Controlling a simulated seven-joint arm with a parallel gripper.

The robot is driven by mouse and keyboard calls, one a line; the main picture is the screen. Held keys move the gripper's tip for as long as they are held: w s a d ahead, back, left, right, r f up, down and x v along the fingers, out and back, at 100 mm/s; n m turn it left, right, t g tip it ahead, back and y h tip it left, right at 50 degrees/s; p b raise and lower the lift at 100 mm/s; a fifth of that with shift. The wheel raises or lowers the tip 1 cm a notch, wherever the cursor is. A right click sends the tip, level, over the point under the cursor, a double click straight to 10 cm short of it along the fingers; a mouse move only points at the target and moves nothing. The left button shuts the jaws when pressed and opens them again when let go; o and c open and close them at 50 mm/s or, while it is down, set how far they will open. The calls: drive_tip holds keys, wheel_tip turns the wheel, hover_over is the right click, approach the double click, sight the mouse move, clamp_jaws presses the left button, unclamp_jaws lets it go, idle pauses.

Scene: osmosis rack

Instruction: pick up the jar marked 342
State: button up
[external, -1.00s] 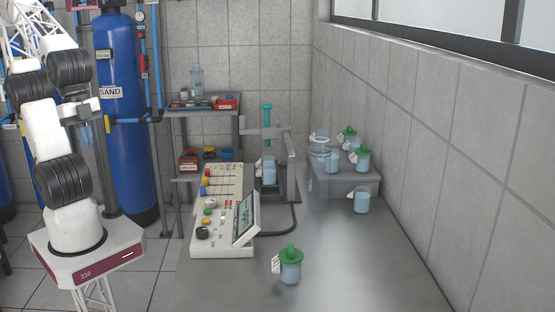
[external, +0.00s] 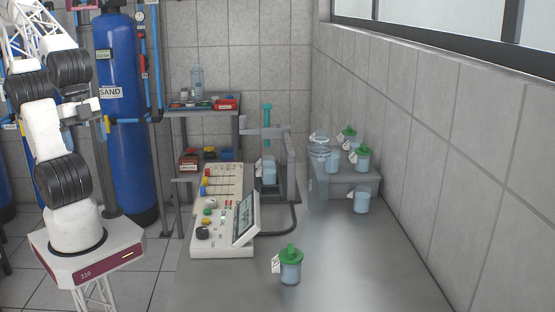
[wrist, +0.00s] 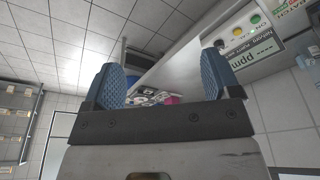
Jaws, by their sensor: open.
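Several small jars of pale blue liquid carry white tags, but I cannot read 342 on any. A green-lidded jar (external: 290,272) stands alone at the front of the bench. An unlidded jar (external: 362,202) stands farther back by the wall. On the grey step are an unlidded jar (external: 331,162) and two green-lidded jars, one nearer (external: 363,162) and one behind (external: 349,134). Another jar (external: 268,172) sits in the stirrer stand. My gripper (wrist: 162,76) is open and empty, its blue fingers apart, away from all jars. In the external view it is at the left, its fingers unclear.
The control console (external: 221,232) with knobs and a screen lies left of centre on the grey bench (external: 375,270). The stand (external: 291,172) rises behind it. The bench front right is clear.

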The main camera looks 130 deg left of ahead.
drive_tip(key=w+a+f+n+t, duration=0.1)
drive_tip(key=w+f+t, duration=0.15)
drive_tip(key=w, duration=1.15)
drive_tip(key=w+f+n+t, duration=0.15)
drive_tip(key=w+t, duration=0.25)
drive_tip(key=w, duration=1)
drive_tip(key=w+a+f+n+t+y, duration=0.1)
drive_tip(key=w+a+f+y, duration=0.15)
drive_tip(key=w, duration=0.25)
drive_tip(key=w+a+f+n+t+y, duration=0.1)
drive_tip(key=w+a+f+n, duration=0.15)
drive_tip(key=w, duration=0.25)
drive_tip(key=n+g+y, duration=0.1)
drive_tip(key=n+y, duration=0.2)
drive_tip(key=y, duration=0.3)
approach(286, 263)
drive_tip(key=a+r, duration=0.3)
drive_tip(key=shift+w+a+f, duration=0.15)
drive_tip(key=shift+w+a, duration=0.1)
drive_tip(key=shift+x, duration=1.3)
